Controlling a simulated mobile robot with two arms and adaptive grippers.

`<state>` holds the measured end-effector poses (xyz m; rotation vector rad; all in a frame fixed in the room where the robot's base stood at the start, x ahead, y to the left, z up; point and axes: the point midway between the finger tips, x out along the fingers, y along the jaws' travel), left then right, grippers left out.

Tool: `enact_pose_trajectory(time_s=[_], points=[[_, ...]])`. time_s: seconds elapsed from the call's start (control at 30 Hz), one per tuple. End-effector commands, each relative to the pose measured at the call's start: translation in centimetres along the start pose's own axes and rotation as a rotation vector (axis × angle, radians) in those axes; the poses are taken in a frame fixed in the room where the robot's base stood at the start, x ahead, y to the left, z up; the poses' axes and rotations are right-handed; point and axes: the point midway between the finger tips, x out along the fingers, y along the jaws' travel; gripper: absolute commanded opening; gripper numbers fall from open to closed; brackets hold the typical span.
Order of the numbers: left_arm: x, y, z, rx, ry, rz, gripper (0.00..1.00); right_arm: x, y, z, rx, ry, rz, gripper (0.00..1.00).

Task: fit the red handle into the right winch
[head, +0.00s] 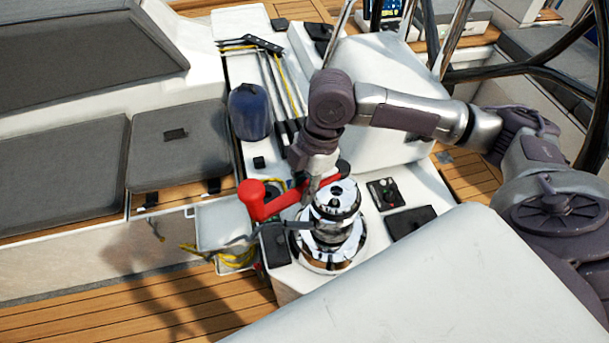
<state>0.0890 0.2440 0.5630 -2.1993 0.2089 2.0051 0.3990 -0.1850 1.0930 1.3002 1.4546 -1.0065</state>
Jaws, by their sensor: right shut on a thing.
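The red handle (284,201) is above and beside the chrome right winch (335,232). Its knob end points left, and its other end shows just behind the winch top in the picture. The dark socket in the winch top is in plain view with nothing in it. My right gripper (312,186) comes down from above and is shut on the middle of the red handle, just left of the winch top. The fingertips are partly hard to make out against the handle and winch. My left gripper is not in view.
A blue-covered winch (249,112) stands behind on the white coaming. A small control panel (384,193) and a dark plate (410,222) lie right of the winch. Yellow rope (236,258) hangs at the left. A steering wheel (545,70) is at the upper right.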

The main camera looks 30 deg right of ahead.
Motion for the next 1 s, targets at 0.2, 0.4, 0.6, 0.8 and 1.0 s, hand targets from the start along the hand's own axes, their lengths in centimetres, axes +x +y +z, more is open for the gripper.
enact_pose_trajectory(time_s=[0.2,0.4,0.6,0.8,1.0], points=[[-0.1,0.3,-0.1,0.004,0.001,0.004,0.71,0.2,-0.3,0.0,-0.089,0.000,-0.022,0.00],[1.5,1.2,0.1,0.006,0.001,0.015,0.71,1.4,-0.3,0.3,-0.089,-0.001,-0.021,0.00],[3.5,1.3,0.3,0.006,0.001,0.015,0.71,3.0,-0.3,0.8,-0.089,-0.002,-0.020,0.00],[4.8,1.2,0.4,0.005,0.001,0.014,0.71,3.9,-0.3,1.0,-0.088,-0.001,-0.020,0.00],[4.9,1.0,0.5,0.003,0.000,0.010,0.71,3.9,-0.3,1.0,-0.088,-0.001,-0.020,0.00]])
